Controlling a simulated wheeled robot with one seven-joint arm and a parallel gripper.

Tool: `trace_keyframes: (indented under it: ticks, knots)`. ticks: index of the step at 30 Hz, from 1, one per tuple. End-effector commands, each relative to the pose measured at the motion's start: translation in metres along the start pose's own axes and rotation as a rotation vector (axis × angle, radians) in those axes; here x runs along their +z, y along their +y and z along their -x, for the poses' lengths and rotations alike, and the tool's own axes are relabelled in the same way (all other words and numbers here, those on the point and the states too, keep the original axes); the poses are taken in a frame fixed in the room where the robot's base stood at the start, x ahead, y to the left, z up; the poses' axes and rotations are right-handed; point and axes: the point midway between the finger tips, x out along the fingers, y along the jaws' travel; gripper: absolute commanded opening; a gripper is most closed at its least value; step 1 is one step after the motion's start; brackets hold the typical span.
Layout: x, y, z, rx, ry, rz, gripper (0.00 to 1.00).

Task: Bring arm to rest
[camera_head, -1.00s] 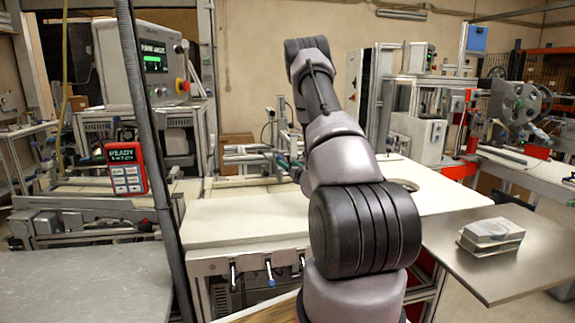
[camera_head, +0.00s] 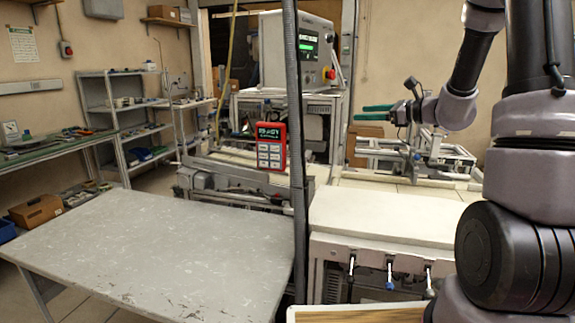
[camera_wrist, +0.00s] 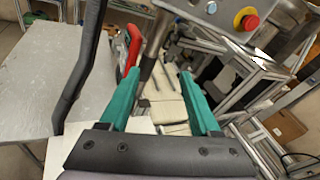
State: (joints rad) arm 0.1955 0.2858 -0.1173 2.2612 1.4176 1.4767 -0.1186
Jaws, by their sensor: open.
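My gripper (camera_head: 360,112) shows in the head view right of centre, at the end of my bent arm. Its two green fingers point left and are apart, with nothing between them. In the wrist view my gripper (camera_wrist: 158,76) also shows open and empty, with a gap between the green fingers. Beyond the fingertips are a grey post and white work surfaces. My arm takes up the right side of the head view, and its upper part is cut off by the picture edge.
A dark upright post (camera_head: 295,150) stands mid-view. A red keypad device (camera_head: 271,146) is beside it. A bare grey table (camera_head: 160,250) fills the lower left. A white bench (camera_head: 385,215) lies below my gripper. A machine with a green screen (camera_head: 300,50) stands behind.

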Motion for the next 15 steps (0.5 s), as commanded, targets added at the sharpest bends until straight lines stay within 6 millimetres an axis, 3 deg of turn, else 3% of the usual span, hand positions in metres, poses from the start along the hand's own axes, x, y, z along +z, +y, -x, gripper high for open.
trace_keyframes:
  ticks: [1, 6, 12, 15]
  knots:
    - [0.023, 0.024, 0.004, 0.076, 0.018, 0.087, 0.64]
    - [0.063, 0.105, 0.030, 0.329, 0.125, 0.401, 0.64]
    - [0.079, 0.172, 0.083, 0.553, 0.286, 0.820, 0.64]
    - [0.080, 0.191, 0.113, 0.634, 0.379, 1.046, 0.64]
